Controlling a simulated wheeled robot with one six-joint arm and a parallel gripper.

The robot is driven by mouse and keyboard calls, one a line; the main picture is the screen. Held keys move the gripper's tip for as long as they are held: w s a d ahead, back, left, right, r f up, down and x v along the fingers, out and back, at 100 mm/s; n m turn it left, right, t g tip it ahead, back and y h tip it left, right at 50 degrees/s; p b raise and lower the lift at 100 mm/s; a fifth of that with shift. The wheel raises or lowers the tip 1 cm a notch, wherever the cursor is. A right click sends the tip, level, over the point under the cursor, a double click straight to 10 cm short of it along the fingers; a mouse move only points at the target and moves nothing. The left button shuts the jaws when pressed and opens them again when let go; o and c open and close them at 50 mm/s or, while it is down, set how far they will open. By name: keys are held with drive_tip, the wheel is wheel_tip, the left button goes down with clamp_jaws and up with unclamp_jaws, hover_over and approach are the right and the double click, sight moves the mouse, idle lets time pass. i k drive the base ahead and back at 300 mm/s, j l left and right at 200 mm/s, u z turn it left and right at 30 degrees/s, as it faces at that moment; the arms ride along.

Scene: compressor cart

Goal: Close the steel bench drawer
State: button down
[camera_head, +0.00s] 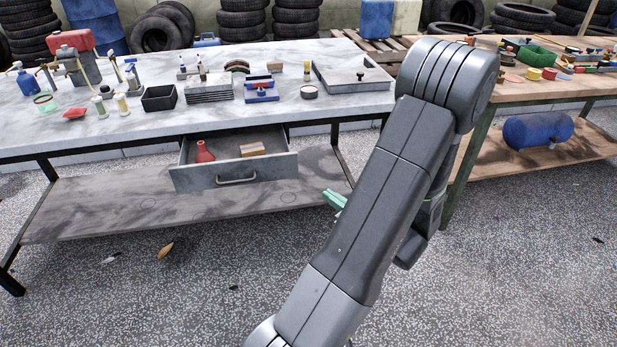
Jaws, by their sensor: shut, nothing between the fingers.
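The steel bench drawer (240,161) hangs under the grey bench top and is pulled out toward me. Its front has a bar handle (237,180). Inside lie a red bottle-shaped thing (204,152) and a small tan block (253,149). My gripper (333,199) shows only as green fingertips past the left edge of my arm, right of the drawer front and apart from it. The fingers are shut and empty. The rest of the gripper is hidden behind my arm.
A lower shelf (110,205) lies below the drawer. A wooden bench (530,90) with a blue tank (538,131) stands at right. Floor before the drawer is clear apart from small debris.

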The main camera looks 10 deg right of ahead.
sight(229, 168)
drive_tip(key=j+z, duration=1.05)
drive_tip(key=j, duration=0.15)
drive_tip(key=k+j, duration=0.1)
drive_tip(key=j, duration=0.45)
drive_tip(key=k, duration=0.1)
